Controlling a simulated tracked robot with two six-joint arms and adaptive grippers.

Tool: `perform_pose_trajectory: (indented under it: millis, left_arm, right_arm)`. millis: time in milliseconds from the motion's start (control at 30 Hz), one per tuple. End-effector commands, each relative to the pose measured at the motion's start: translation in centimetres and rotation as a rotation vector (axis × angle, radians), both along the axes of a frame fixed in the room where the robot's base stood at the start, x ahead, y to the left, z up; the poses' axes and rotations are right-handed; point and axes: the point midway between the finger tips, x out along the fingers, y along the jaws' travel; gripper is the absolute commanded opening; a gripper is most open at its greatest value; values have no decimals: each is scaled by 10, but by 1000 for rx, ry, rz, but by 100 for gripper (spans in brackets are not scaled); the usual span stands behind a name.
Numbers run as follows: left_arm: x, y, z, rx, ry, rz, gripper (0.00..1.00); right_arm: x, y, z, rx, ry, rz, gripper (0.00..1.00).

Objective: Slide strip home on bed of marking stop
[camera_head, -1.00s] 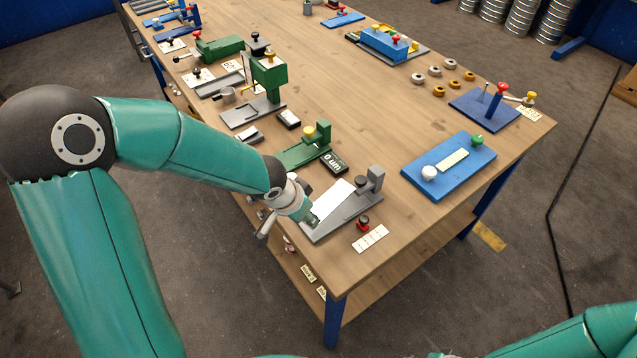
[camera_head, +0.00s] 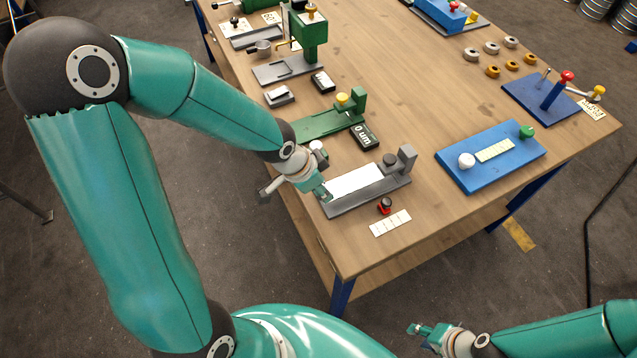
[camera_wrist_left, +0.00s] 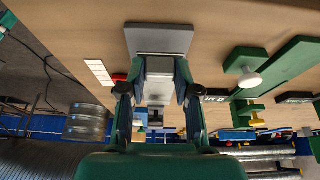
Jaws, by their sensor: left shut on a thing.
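The white strip (camera_head: 355,181) lies lengthwise along the grey bed of the marking stop (camera_head: 368,197). The upright stop block (camera_head: 406,158) stands at the bed's right end. The strip's far end is close to the block; I cannot tell if they touch. My left gripper (camera_head: 324,192) is shut on the strip's near left end, low over the bed. In the left wrist view the strip (camera_wrist_left: 159,85) shows between the fingers, with the grey bed (camera_wrist_left: 158,40) beyond. My right gripper (camera_head: 420,330) hangs off the table's front, empty; its opening is too small to judge.
A red and black stamp (camera_head: 385,205) and a white label card (camera_head: 390,222) lie in front of the bed. A green fixture (camera_head: 330,121) and a black gauge readout (camera_head: 364,135) stand behind it. A blue plate (camera_head: 490,157) lies to the right, with bare wood between.

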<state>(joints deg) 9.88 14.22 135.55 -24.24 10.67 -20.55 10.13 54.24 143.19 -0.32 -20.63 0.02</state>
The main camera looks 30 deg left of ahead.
Motion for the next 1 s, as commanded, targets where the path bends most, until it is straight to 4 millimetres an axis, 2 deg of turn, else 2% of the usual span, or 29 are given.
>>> perform_pose_trajectory:
  millis: [33, 367, 1000]
  left_arm:
    - [0, 0, -8, 0, 0, -1, 0]
    - [0, -1, -34, 0, 0, -2, 0]
    - [41, -25, -34, 1, -2, -4, 0]
  right_arm:
    - [0, 0, -7, 0, 0, 0, 40]
    - [0, 0, -31, 0, 0, 0, 40]
    - [0, 0, -42, 0, 0, 0, 40]
